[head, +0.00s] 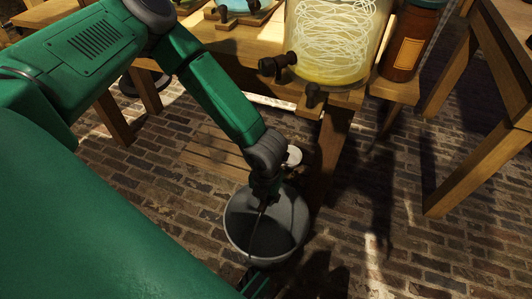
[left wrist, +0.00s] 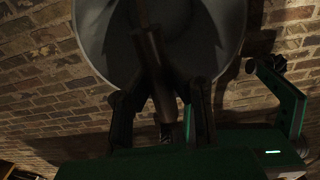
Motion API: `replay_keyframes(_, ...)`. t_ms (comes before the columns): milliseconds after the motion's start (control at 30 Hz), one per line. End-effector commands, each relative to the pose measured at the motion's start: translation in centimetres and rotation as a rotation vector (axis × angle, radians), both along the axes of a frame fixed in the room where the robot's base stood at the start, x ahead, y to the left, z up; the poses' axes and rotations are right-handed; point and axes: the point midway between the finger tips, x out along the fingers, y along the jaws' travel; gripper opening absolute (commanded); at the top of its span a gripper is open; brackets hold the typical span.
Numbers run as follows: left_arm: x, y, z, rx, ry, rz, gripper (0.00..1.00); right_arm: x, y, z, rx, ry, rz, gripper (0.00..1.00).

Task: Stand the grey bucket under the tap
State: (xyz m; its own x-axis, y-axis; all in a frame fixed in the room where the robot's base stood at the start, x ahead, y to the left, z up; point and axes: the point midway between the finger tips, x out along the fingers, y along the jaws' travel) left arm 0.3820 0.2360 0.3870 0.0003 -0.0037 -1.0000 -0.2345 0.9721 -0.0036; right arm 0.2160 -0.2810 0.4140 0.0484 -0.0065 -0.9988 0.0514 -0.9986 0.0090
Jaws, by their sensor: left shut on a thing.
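The grey bucket (head: 292,213) is upright and open-topped below my left gripper (head: 265,190). My left gripper is shut on the bucket's handle, with the dark grip (left wrist: 152,62) between its fingers in the left wrist view. The grey bucket (left wrist: 92,28) fills the upper middle there. I cannot tell whether its base touches the floor. The bucket is below and nearer than the tap.
A slatted wooden platform (head: 215,150) lies on the brick floor behind the bucket. A bench leg (head: 328,150) stands just beyond the bucket to the right. A brown jar (head: 404,45) stands beside the glass jar. Brick floor (head: 400,245) at right is clear.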

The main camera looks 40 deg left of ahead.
Motion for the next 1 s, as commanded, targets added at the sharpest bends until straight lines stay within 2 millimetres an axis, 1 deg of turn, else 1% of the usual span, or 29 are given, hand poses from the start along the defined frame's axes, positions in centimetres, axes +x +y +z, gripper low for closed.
replay_keyframes(33, 0.1, -0.1, -0.2, -0.001, -0.002, -0.001, 0.0, 0.0, 0.0, -0.2, 0.0, 0.0, 0.0, 0.4)
replay_keyframes(400, 0.1, -0.1, -0.2, -0.001, -0.003, -0.001, 0.0, 0.0, 0.0, -0.1, 0.0, 0.0, 0.0, 0.4)
replay_keyframes(433, 0.0, 0.0, -0.4, 0.001, -0.001, 0.0, 0.16, 0.0, 0.0, -0.1, 0.0, 0.0, 0.0, 0.4)
replay_keyframes(467, 0.1, 0.0, -0.4, 0.001, -0.001, 0.0, 0.26, 0.0, 0.0, -0.1, 0.0, 0.0, 0.0, 0.4)
replay_keyframes(500, 0.1, 0.0, -0.4, 0.001, -0.001, 0.0, 0.34, 0.0, 0.0, -0.1, 0.0, 0.0, 0.0, 0.4)
replay_keyframes(833, 0.1, 0.0, -0.3, 0.0, -0.001, 0.0, 0.34, 0.0, 0.0, -0.1, 0.0, 0.0, 0.0, 0.4)
replay_keyframes(933, 0.1, 0.0, 0.4, 0.0, -0.001, -0.001, 0.34, 0.0, 0.0, 0.2, 0.0, 0.0, 0.0, 0.4)
replay_keyframes(1000, 0.1, 0.0, 1.2, -0.001, -0.002, -0.001, 0.34, 0.0, 0.0, 0.7, 0.0, 0.0, 0.0, 0.4)
